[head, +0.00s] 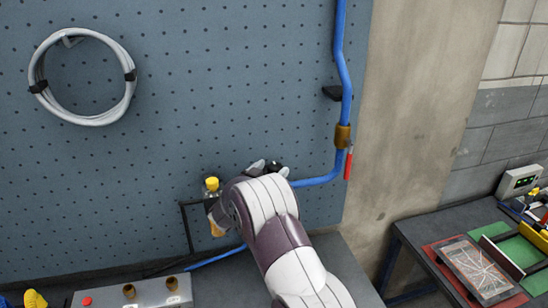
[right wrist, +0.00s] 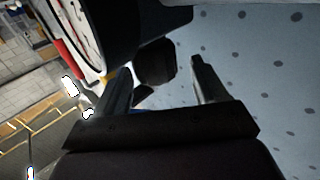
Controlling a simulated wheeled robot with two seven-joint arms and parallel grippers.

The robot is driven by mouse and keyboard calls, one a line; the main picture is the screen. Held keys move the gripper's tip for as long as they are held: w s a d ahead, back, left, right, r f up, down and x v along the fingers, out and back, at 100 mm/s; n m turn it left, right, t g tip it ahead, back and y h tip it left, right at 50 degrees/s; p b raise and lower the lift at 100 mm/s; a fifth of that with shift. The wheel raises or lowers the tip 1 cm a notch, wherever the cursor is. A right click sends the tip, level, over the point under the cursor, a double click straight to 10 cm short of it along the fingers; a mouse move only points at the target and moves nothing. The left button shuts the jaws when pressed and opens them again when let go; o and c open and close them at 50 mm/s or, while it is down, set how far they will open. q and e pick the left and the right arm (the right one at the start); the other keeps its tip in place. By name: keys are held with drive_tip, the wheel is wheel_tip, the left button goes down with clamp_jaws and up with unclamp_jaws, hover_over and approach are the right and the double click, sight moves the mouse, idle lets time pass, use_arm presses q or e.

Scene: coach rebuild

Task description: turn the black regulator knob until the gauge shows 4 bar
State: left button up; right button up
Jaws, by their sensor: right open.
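My right gripper (right wrist: 161,66) is open, with its two dark fingers spread in the right wrist view. A black knob (right wrist: 155,62), faceted in outline, shows between and a little beyond the fingertips; I cannot tell whether either finger touches it. The gauge (right wrist: 85,28) is partly in view at the upper left, a white dial with dark marks seen at a steep slant; its reading cannot be made out. In the head view my right arm covers most of the regulator, and the gauge face is hidden. My left gripper is in neither view.
A yellow-capped fitting (head: 212,184) sits just left of my right arm. A blue pipe (head: 345,90) with a red lever (head: 348,165) runs to the right. A grey control box (head: 150,292) stands at the lower left. The pegboard (head: 220,90) above is largely clear.

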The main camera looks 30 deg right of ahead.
drive_tip(key=shift+w+d+r, duration=0.2)
drive_tip(key=shift+w+d, duration=0.1)
drive_tip(key=shift+d, duration=0.4)
drive_tip(key=shift+d+p, duration=0.4)
drive_tip(key=shift+d, duration=0.05)
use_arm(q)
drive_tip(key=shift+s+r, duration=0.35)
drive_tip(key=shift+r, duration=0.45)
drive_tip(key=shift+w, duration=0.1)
use_arm(e)
drive_tip(key=shift+w, duration=0.15)
drive_tip(key=shift+f, duration=0.1)
drive_tip(key=c, duration=0.9)
drive_tip(key=shift+c, duration=0.2)
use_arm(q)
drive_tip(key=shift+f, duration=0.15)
